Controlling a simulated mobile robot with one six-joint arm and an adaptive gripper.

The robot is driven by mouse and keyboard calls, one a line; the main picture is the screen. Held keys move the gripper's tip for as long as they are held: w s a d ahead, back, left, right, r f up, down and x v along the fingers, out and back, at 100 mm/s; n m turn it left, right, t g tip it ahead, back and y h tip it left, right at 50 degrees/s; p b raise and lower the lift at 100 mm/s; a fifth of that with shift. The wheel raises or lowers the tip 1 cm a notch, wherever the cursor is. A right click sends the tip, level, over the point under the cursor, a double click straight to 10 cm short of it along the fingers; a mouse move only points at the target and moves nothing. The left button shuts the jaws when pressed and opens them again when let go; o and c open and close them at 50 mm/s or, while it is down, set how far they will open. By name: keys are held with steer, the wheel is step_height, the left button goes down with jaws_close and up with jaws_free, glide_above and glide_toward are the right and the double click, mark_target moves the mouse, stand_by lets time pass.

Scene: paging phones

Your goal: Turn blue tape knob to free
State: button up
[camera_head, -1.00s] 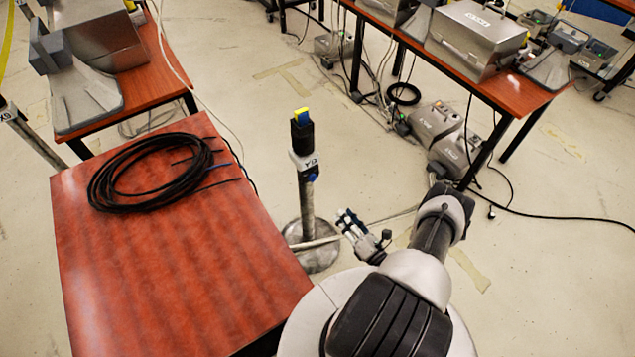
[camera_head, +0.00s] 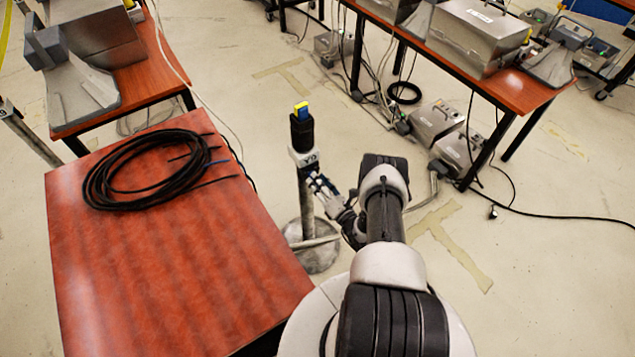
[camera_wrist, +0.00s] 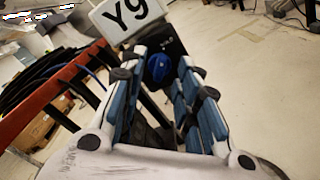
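A post (camera_head: 306,205) stands on a round floor base, with a black box (camera_head: 302,132) with a yellow and blue top at its head. The blue knob (camera_wrist: 159,68) sits on the dark post just under the label in the wrist view. My gripper (camera_head: 318,182) is beside the post at the knob's height. Its blue-padded fingers are apart in the wrist view (camera_wrist: 160,85), with the knob seen between them. I cannot tell whether they touch it.
A red-brown table (camera_head: 190,255) with a coil of black cable (camera_head: 150,168) stands left of the post. A second table (camera_head: 490,85) with metal boxes stands at the back right. Open floor lies behind the post.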

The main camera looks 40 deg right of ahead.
steer(key=shift+w, duration=0.5)
jaws_close()
